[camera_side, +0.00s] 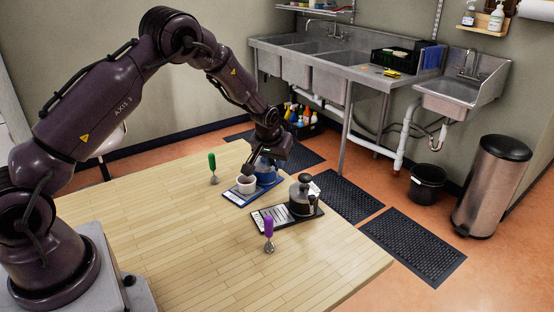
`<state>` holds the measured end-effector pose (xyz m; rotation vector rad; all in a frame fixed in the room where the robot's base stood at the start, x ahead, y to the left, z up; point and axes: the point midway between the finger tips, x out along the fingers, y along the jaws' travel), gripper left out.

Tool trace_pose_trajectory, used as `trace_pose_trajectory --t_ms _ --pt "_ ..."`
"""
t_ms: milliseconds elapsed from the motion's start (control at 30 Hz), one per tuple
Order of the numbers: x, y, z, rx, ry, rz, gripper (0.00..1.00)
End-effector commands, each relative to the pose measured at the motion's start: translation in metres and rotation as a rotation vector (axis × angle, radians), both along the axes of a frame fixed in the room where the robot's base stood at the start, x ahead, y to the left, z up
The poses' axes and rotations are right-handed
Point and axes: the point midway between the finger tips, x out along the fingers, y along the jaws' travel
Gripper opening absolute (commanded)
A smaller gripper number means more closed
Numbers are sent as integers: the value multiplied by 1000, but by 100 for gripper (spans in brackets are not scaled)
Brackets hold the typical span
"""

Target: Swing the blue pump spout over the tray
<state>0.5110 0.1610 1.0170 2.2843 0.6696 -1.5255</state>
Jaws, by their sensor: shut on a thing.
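A blue pump (266,176) stands on the wooden table at the far end of a blue-edged tray (233,197). A small white cup (246,184) sits on that tray, just left of the pump. My gripper (250,168) points down at the pump's top, close above the cup. It is shut on what looks like the blue pump's spout. The dark gripper hides most of the spout and the pump's upper part, so the spout's exact direction cannot be told.
A dark grey pump (302,196) stands on a black tray (266,221) just right. A green-handled tool (212,166) stands to the left, and a purple-handled tool (268,234) stands nearer the front. The table's (170,240) left and front areas are clear.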

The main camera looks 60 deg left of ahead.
Motion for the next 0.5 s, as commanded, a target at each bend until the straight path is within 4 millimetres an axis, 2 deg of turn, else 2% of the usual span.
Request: trace_pose_trajectory --t_ms 267,500 --pt "-15 5 1 -3 -1 -182 0" --pt "-30 12 1 -3 -2 -408 0"
